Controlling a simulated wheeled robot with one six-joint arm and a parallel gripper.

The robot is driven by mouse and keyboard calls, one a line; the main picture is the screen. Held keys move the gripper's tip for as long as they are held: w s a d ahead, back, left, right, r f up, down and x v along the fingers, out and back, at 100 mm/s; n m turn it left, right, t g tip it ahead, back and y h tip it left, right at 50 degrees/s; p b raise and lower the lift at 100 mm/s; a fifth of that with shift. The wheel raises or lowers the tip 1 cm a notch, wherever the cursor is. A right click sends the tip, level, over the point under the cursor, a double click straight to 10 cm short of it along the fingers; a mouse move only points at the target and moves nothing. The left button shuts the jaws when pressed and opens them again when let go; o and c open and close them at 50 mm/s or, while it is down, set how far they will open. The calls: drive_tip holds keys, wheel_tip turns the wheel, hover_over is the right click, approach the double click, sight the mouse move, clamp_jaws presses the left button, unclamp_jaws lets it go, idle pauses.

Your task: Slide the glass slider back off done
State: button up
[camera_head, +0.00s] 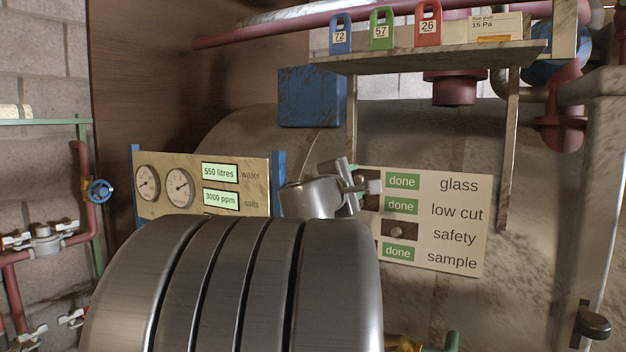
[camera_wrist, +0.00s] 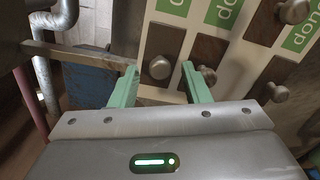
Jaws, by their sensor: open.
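A cream board (camera_head: 460,188) on the big drum has rows marked glass, low cut, safety and sample. Low cut and sample also show done. The safety slider (camera_head: 398,231) covers its label.
The low cut knob (camera_wrist: 208,75) is close beside the right fingertip. The sample knob (camera_wrist: 278,92) is farther right. A gauge panel (camera_head: 203,185) stands left of the board. A shelf (camera_head: 430,60) with coloured numbered tags hangs above.

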drive_tip(key=shift+w+d, duration=0.2)
drive_tip(key=shift+w, duration=0.05)
clamp_jaws()
drive_tip(key=shift+s+d+f, duration=0.1)
drive_tip(key=shift+d, duration=0.05)
drive_tip(key=s+d+b, duration=0.1)
drive_tip(key=d, duration=0.1)
drive_tip(key=s+d+b, duration=0.1)
drive_tip(key=s+d, duration=0.1)
drive_tip(key=d, duration=0.1)
drive_tip(key=s+d+b, duration=0.2)
drive_tip(key=shift+d, duration=0.2)
